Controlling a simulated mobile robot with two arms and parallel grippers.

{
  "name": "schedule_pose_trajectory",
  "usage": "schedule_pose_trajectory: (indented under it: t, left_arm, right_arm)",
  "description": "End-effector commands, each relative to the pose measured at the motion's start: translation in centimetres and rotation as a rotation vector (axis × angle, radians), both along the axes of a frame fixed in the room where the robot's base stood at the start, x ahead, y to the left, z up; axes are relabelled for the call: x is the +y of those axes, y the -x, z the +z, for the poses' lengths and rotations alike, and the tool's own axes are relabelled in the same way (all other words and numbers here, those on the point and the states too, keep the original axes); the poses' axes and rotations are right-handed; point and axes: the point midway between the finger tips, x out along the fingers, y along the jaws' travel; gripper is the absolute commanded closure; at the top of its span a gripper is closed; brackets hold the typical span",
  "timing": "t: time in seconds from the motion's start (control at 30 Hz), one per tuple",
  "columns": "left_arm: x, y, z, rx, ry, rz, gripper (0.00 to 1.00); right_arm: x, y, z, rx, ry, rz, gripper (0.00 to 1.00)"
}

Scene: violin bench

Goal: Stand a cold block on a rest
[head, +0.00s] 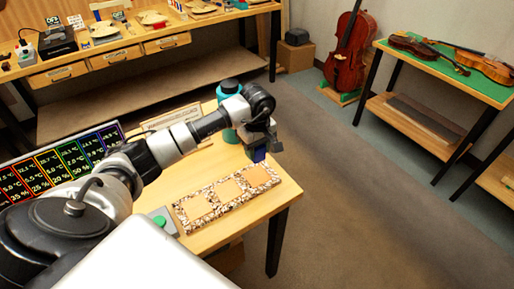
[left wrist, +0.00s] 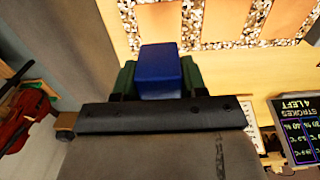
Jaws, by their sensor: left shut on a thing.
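My left gripper (head: 260,150) is shut on a dark blue block (head: 259,155) and holds it over the right part of the small wooden table. In the left wrist view the blue block (left wrist: 160,72) sits between the two dark green fingers (left wrist: 158,82). A speckled board (head: 213,199) with three plain tan squares (head: 229,189) lies on the table, in front of the block in the head view. Part of the board (left wrist: 187,22) shows at the top of the left wrist view, beyond the block. Whether the squares are the rests, I cannot tell. My right gripper is not in view.
A teal bottle (head: 230,92) stands behind my left wrist. A grey box with a green button (head: 160,221) is at the board's left end. A coloured display (head: 70,160) stands at the left. The table's right edge (head: 290,188) is close to the board.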

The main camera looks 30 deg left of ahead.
Motion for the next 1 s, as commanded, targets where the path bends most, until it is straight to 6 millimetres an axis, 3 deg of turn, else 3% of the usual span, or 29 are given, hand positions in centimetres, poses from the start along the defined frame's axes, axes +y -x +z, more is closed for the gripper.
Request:
schedule_pose_trajectory:
  t: [0.1,0.4,0.63,1.0]
  left_arm:
    - [0.1,0.0,-2.5,0.0,-0.002,0.001,0.81]
    - [0.1,0.0,-6.2,-0.001,-0.002,0.001,0.81]
    - [0.1,0.0,-7.5,0.0,-0.001,0.001,0.81]
    - [0.0,0.0,-7.6,0.0,-0.001,0.0,0.81]
  right_arm:
    - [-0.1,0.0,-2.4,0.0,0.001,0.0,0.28]
    - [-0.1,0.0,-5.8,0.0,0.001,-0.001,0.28]
    - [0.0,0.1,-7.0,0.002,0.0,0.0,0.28]
    - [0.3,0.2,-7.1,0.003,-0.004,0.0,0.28]
